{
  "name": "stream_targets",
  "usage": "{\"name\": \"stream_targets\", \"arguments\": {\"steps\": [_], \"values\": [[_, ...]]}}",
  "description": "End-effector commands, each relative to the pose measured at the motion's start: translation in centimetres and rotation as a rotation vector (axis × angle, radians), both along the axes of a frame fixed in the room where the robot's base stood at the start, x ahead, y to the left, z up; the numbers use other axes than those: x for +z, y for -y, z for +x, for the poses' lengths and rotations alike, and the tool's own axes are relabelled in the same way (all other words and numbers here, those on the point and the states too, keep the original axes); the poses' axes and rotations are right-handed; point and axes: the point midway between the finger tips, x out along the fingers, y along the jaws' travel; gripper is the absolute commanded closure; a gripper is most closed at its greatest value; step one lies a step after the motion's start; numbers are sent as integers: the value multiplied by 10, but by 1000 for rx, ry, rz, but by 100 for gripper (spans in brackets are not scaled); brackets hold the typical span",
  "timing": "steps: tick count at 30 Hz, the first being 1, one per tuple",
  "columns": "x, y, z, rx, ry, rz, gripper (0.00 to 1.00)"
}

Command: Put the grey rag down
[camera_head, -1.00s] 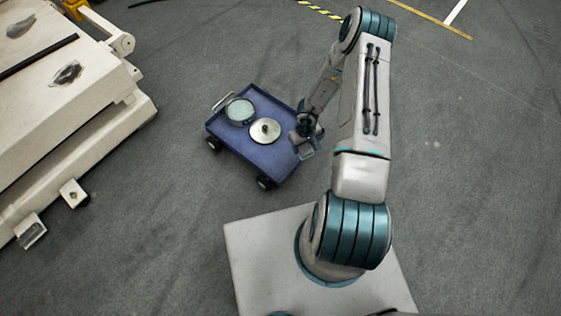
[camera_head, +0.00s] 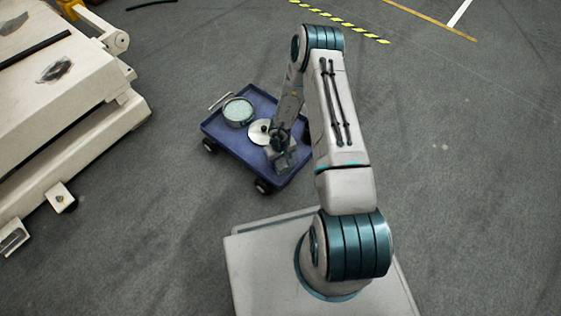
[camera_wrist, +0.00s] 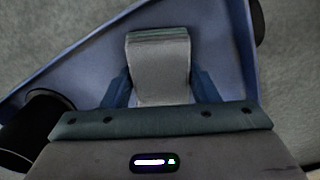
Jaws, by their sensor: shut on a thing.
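My gripper (camera_head: 281,150) is over the right front part of the blue cart (camera_head: 232,143) in the head view. In the wrist view, my gripper (camera_wrist: 160,82) is shut on the grey rag (camera_wrist: 160,68), a folded block with layered edges between the two blue fingers. The cart's blue tray (camera_wrist: 85,52) shows beneath the rag. I cannot tell whether the rag touches the tray. In the head view the rag is small and hard to tell apart from my gripper.
A round pan (camera_head: 238,111) with a pale inside stands at the cart's back left. A round metal lid (camera_head: 257,132) with a dark knob lies close to my gripper, partly hidden by it. A large cream machine (camera_head: 75,90) stands left, with open floor between.

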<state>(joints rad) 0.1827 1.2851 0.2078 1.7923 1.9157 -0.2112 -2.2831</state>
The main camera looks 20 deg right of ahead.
Motion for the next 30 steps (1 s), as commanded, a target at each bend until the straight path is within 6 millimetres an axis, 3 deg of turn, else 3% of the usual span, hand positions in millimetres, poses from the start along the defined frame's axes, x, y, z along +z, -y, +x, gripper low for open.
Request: {"name": "stream_targets", "arguments": {"steps": [8, 9, 11, 12, 22, 30], "values": [[-1, 0, 0, -1, 0, 0, 72], [-2, 0, 0, -1, 0, 0, 43], [-1, 0, 0, -1, 0, 0, 27], [-1, 0, 0, -1, 0, 0, 24], [2, 0, 0, 0, 1, -1, 24], [51, 1, 1, -4, 2, 0, 24]]}}
